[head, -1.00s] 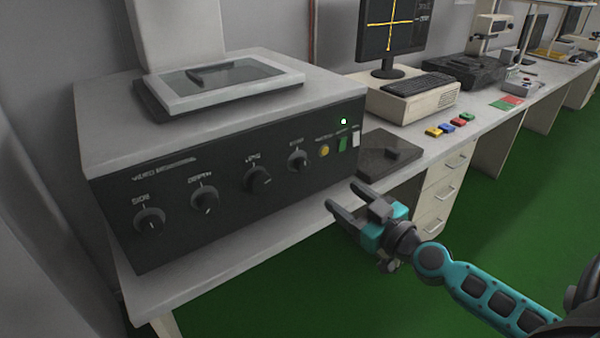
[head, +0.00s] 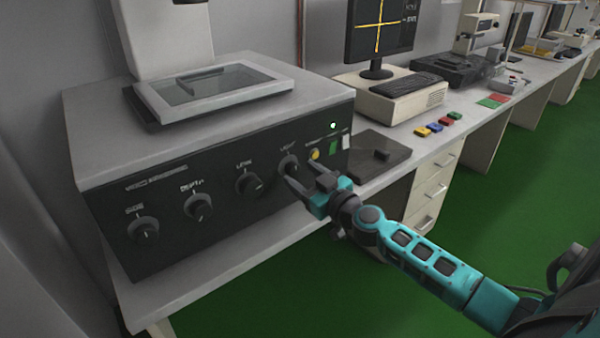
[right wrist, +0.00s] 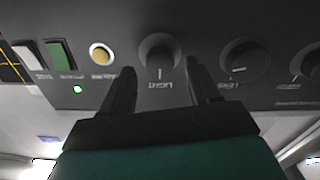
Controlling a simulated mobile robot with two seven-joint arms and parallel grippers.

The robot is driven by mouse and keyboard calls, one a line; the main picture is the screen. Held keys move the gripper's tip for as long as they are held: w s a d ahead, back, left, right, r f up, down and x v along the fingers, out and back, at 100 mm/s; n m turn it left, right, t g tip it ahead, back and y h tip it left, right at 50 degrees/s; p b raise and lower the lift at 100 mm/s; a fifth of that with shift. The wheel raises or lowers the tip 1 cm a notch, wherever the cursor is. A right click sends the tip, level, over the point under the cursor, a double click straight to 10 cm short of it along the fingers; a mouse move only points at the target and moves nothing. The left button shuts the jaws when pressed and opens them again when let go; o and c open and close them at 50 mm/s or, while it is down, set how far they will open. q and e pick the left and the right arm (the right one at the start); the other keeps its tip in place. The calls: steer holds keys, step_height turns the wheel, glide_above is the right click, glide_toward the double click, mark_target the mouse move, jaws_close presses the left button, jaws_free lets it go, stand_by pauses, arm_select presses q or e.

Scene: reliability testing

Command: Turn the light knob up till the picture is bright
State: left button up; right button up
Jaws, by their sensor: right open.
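The light knob (head: 289,166) is a round black knob on the dark front panel of the grey unit (head: 215,185), with a "LIGHT" label above it. In the right wrist view the panel appears upside down, and the light knob (right wrist: 160,55) shows in line with the gap between my fingers. My right gripper (head: 299,170) is open and empty, its fingertips close in front of the knob. I cannot tell whether they touch it. The monitor (head: 380,30) shows a yellow cross on a dark screen. My left gripper is not in view.
The lens knob (head: 249,184) is left of the light knob, with depth and side knobs further left. A yellow button (head: 314,154) and green switch (head: 333,147) are close on the right. A dark flat box (head: 375,156) lies on the bench beside the unit.

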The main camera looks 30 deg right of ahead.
steer(key=shift+w+a, duration=0.1)
steer(key=shift+w, duration=0.7)
steer(key=c, duration=1)
